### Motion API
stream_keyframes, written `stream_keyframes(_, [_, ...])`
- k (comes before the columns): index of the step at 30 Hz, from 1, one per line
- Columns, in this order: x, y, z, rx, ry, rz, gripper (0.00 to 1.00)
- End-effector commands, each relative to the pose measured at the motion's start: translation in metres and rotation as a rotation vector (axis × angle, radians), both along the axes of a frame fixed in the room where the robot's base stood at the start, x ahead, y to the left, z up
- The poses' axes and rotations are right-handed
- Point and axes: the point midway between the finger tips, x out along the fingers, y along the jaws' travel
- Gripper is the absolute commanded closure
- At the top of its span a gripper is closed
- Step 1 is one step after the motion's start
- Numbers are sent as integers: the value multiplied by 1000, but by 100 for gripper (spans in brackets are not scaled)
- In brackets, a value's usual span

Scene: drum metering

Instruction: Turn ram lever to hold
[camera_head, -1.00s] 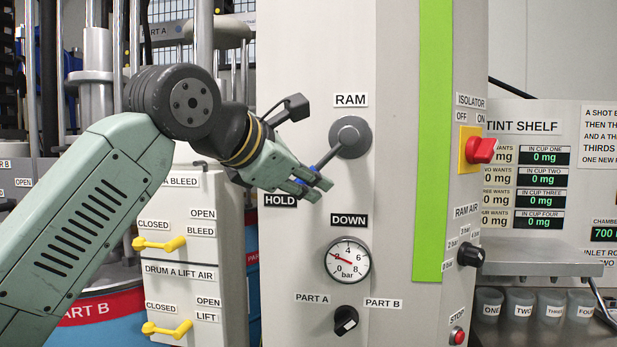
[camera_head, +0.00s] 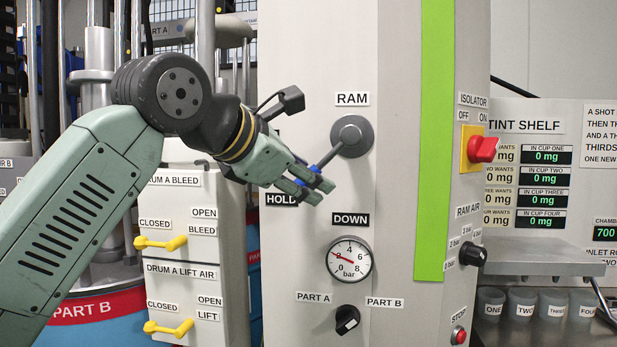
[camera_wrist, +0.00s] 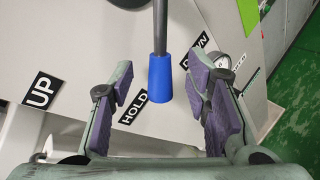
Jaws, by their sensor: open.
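The RAM lever has a round grey hub (camera_head: 352,135) on the light grey panel. Its arm slants down and left in the head view, towards the HOLD label (camera_head: 281,199). In the wrist view its blue grip (camera_wrist: 159,78) lies between the two purple finger pads, with gaps visible on both sides. My gripper (camera_head: 318,190) is open around the grip's end. In the head view the fingers partly hide that end. The wrist view also shows the UP label (camera_wrist: 41,91) at left, and the DOWN label (camera_wrist: 195,60), partly covered by the right finger.
Below the lever are the DOWN label (camera_head: 349,220), a pressure gauge (camera_head: 349,259) and a black selector knob (camera_head: 347,319). A red isolator switch (camera_head: 482,149) is on the panel's right side. Yellow valve handles (camera_head: 160,243) are at lower left.

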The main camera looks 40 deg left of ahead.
Motion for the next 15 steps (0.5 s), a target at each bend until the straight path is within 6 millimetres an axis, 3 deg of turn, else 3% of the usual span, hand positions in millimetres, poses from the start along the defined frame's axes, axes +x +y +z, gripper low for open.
stream_keyframes(9, [-62,-6,27,0,-3,3,56])
stream_keyframes(15, [-88,-9,38,0,-1,2,56])
